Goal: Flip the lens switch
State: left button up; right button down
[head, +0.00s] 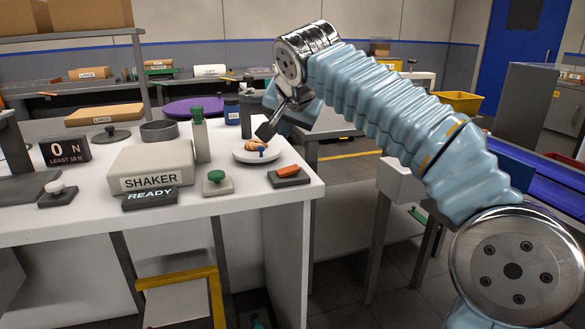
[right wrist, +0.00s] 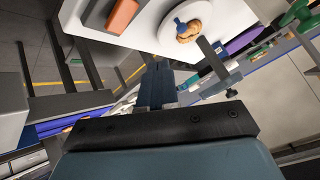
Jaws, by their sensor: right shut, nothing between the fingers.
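No label in view reads "lens". An orange rocker-like block (head: 288,170) sits on a dark base (head: 290,181) at the table's right front corner. It also shows at the top of the right wrist view (right wrist: 122,15). My right gripper (head: 265,132) is shut and empty, above the back of a white plate (head: 240,156) and apart from the orange block. In the right wrist view its fingers (right wrist: 157,85) are together. On the plate lie a brown biscuit-like piece (head: 259,145) and a small blue piece (head: 262,152). My left gripper is not in view.
A white knob (head: 57,187) and a "0 N" display (head: 66,152) stand at far left.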

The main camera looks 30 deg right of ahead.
jog(key=b, duration=0.1)
send_over(293, 170)
jog(key=f, duration=0.4)
jog(key=shift+w+a+f, duration=0.1)
jog(key=shift+w+a, duration=0.05)
jog(key=shift+a, duration=0.15)
jog(key=shift+d+f+b, duration=0.15)
jog(key=shift+f+b, duration=0.5)
jog(key=shift+b, duration=0.15)
dwell(0.9)
jog(key=shift+d+f+b, duration=0.1)
jog(key=shift+f+b, duration=0.25)
jog(key=shift+f, duration=0.35)
dwell(0.4)
jog(key=shift+r, duration=0.2)
jog(key=shift+r+p, duration=0.4)
jog(key=shift+r, duration=0.2)
